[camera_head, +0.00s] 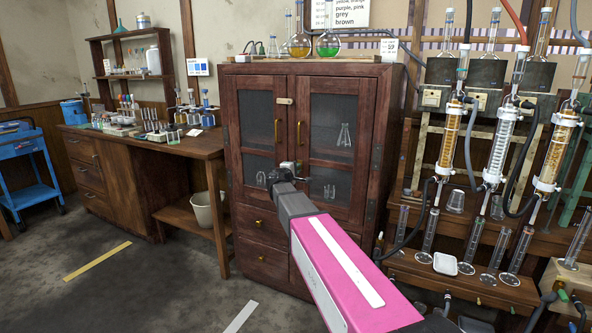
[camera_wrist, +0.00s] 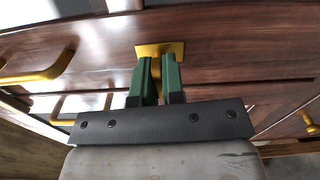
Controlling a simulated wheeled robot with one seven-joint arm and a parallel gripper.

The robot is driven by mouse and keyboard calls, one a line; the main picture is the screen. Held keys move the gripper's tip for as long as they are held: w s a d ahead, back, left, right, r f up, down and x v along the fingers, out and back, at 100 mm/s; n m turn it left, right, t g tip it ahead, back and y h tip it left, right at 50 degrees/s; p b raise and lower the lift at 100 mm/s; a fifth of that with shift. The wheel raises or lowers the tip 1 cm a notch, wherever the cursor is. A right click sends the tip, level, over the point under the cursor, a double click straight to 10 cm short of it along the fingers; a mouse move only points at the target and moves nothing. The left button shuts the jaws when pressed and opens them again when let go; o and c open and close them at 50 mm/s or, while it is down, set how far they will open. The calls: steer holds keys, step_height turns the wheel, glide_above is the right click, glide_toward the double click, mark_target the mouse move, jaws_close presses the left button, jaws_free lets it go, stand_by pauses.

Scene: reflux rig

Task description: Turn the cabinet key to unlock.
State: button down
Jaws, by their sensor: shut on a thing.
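The dark wooden cabinet (camera_head: 383,130) with two glass doors stands in the middle of the head view. My gripper (camera_head: 291,166) reaches its front between the doors, low on the door panels. In the wrist view, my gripper's green fingers (camera_wrist: 158,68) are at a square brass lock plate (camera_wrist: 160,48) on the wood. They are shut on the cabinet key (camera_wrist: 156,72), of which only a little brass shows between them. The key's turn angle is hidden by the fingers. Both doors look closed.
Brass door handles (camera_head: 276,130) stand out from the cabinet; one shows in the wrist view (camera_wrist: 45,72), left of my gripper. Glass reflux columns (camera_head: 497,135) stand close on the right. A wooden bench (camera_head: 180,150) is on the left. Flasks stand on the cabinet top.

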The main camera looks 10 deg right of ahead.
steer(key=n, duration=0.8)
steer(key=shift+n, duration=0.4)
steer(key=n, duration=0.4)
steer(key=shift+n, duration=2)
steer(key=c, duration=1.2)
jaws_free()
steer(key=v, duration=1.1)
